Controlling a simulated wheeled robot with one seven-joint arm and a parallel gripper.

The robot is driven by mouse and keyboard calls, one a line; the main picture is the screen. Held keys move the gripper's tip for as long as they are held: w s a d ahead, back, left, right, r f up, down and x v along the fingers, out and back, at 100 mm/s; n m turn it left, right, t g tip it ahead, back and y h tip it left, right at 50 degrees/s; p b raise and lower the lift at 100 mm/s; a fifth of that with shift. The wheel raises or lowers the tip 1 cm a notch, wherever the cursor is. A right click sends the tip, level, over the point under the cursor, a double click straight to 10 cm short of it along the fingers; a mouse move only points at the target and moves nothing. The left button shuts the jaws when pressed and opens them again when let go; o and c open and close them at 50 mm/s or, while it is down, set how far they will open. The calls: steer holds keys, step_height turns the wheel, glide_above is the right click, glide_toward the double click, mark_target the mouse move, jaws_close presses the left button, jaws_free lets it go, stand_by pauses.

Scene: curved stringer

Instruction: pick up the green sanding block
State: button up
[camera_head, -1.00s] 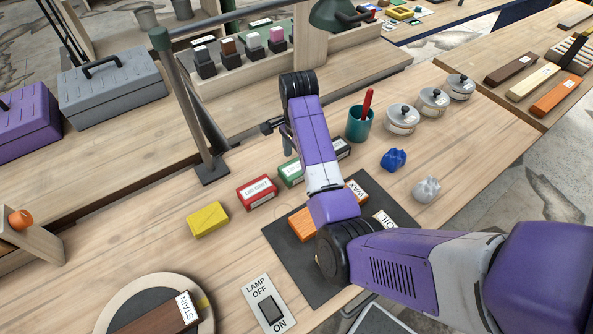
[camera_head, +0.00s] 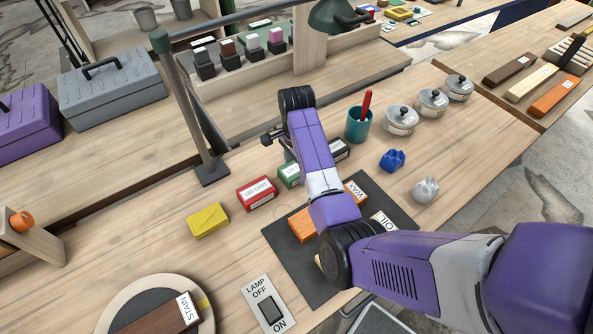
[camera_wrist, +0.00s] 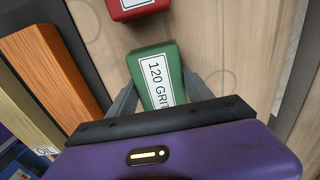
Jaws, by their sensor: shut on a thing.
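The green sanding block (camera_wrist: 152,62), labelled 120 GRIT, lies between the two fingers of my gripper (camera_wrist: 162,98) in the wrist view. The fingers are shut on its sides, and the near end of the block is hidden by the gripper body. In the head view the green block (camera_head: 289,174) shows partly, just left of my arm, in the row of blocks on the bench. My fingertips are hard to make out there. I cannot tell whether the block is off the bench top.
A red block (camera_head: 257,193) and a yellow block (camera_head: 208,220) sit to the left. A dark block (camera_head: 341,149) and a teal cup (camera_head: 359,124) stand to the right. An orange wooden bar (camera_head: 301,226) lies on a dark mat (camera_head: 290,260). A lamp post (camera_head: 185,100) rises behind.

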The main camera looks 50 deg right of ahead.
step_height(320, 180, up, 16)
steer(key=p, duration=0.8)
step_height(320, 180, up, 4)
glide_above(296, 167)
steer(key=shift+b, duration=0.3)
